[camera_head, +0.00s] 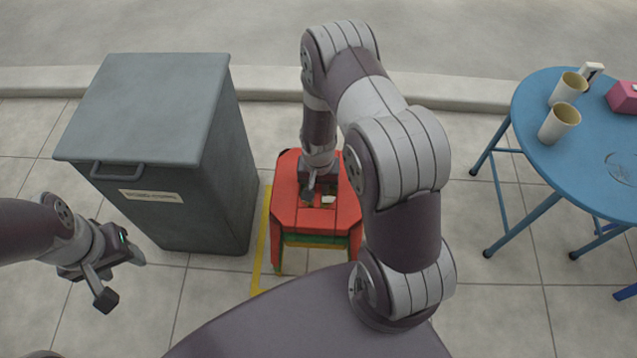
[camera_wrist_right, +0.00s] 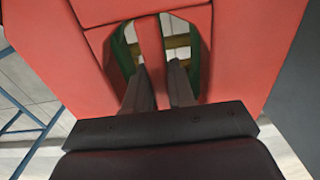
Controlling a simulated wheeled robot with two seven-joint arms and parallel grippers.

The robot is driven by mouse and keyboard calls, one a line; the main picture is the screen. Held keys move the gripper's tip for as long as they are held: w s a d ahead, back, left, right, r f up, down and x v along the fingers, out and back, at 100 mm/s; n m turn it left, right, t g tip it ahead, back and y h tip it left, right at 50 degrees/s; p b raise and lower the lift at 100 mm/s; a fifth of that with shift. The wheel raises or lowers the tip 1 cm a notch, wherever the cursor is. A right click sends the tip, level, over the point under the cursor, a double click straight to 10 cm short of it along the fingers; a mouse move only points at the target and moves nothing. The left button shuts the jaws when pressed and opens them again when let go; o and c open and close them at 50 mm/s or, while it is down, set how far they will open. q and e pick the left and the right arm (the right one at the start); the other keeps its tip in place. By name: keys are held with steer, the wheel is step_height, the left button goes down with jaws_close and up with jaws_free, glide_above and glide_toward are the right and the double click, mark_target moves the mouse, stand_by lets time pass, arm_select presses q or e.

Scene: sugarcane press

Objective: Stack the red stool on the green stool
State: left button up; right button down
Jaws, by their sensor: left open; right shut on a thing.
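The red stool (camera_head: 296,213) stands in the middle of the head view, between the grey bin and the blue table. Green and yellow parts of the green stool (camera_head: 318,241) show directly under it, and green also shows through the red stool's seat openings in the right wrist view (camera_wrist_right: 122,55). My right gripper (camera_head: 318,195) points down at the seat of the red stool. In the right wrist view its fingers (camera_wrist_right: 160,80) are shut on the red bar between the two openings. My left gripper (camera_head: 122,277) is open and empty at the left, in front of the bin.
A grey lidded bin (camera_head: 160,110) stands close to the left of the stools. A blue round table (camera_head: 590,150) with two cups (camera_head: 559,122) and a pink box (camera_head: 623,97) is at the right. A yellow line (camera_head: 262,240) marks the floor beside the stools. A kerb runs behind.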

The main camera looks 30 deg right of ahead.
steer(key=shift+f, duration=0.4)
steer(key=shift+f+b, duration=0.4)
steer(key=shift+f, duration=0.1)
stand_by(0.5)
steer(key=c, duration=0.9)
jaws_free()
step_height(320, 180, up, 12)
steer(key=p, duration=0.6)
steer(key=shift+r, duration=0.35)
steer(key=shift+r, duration=0.1)
